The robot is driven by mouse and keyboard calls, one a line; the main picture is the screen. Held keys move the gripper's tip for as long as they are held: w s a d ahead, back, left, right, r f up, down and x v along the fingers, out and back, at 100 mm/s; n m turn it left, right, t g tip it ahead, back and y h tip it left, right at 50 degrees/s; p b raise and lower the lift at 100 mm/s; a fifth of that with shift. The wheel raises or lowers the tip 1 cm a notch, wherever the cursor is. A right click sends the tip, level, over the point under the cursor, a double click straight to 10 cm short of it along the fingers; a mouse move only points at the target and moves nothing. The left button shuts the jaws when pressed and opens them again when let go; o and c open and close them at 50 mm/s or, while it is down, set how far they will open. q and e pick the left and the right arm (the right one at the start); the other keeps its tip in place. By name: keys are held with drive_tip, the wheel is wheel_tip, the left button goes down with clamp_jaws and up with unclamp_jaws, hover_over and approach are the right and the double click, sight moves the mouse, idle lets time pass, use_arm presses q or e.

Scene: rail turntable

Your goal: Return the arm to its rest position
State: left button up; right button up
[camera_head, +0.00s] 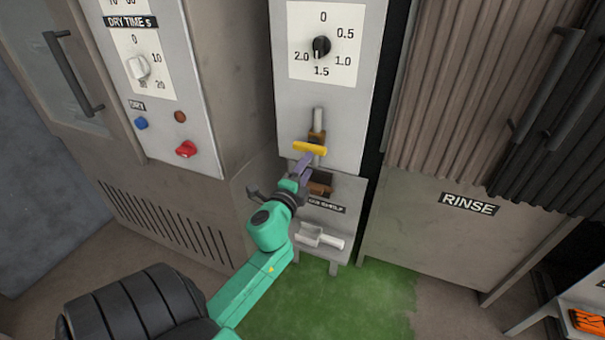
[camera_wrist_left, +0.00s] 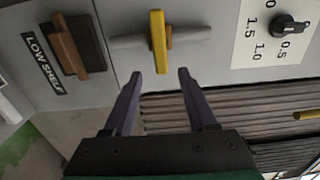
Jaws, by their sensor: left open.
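My left arm (camera_head: 250,287), teal green with dark joints, reaches up from the bottom of the head view toward the grey panel. My left gripper (camera_head: 304,163) has purple-grey fingers and is just below the yellow handle (camera_head: 310,148). In the left wrist view the gripper (camera_wrist_left: 159,73) is open and empty. The yellow handle (camera_wrist_left: 157,30) lies ahead of the fingers, its near end showing between the tips; I cannot tell whether they touch. My right gripper is in neither view.
A brown block (camera_head: 320,182) sits by the low shelf label. A white scoop-like piece (camera_head: 318,237) is below. The dial (camera_head: 321,46) is above. Left is the dryer panel with a red knob (camera_head: 186,149); right is the rinse cabinet (camera_head: 425,230). Green floor (camera_head: 350,300) is open below.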

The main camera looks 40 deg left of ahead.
use_arm(q)
drive_tip(key=v, duration=0.3)
idle(0.4)
drive_tip(key=s+d+f+n+g+h+p, duration=0.1)
drive_tip(key=s+f+n+g+p, duration=0.15)
drive_tip(key=f, duration=0.65)
drive_tip(key=s+d+f+n+g+h+p, duration=0.1)
drive_tip(key=s+d+f+g+p, duration=0.15)
drive_tip(key=f, duration=0.75)
drive_tip(key=s+f+n+g+h+p, duration=0.1)
drive_tip(key=f+n+g, duration=0.15)
drive_tip(key=f, duration=0.65)
drive_tip(key=s+d+f+n+g+h+p, duration=0.1)
drive_tip(key=s+d+f+n+g, duration=0.1)
drive_tip(key=s+f, duration=0.3)
drive_tip(key=s+d+f+n+g+h+p, duration=0.1)
drive_tip(key=s+f, duration=0.5)
drive_tip(key=s, duration=0.8)
drive_tip(key=s+d+f+n+g+p, duration=0.3)
drive_tip(key=s+d+f+g, duration=0.2)
drive_tip(key=s, duration=0.5)
drive_tip(key=shift+f+h, duration=0.15)
drive_tip(key=shift+h, duration=0.25)
drive_tip(key=shift+s+g, duration=0.15)
drive_tip(key=shift+g, duration=0.1)
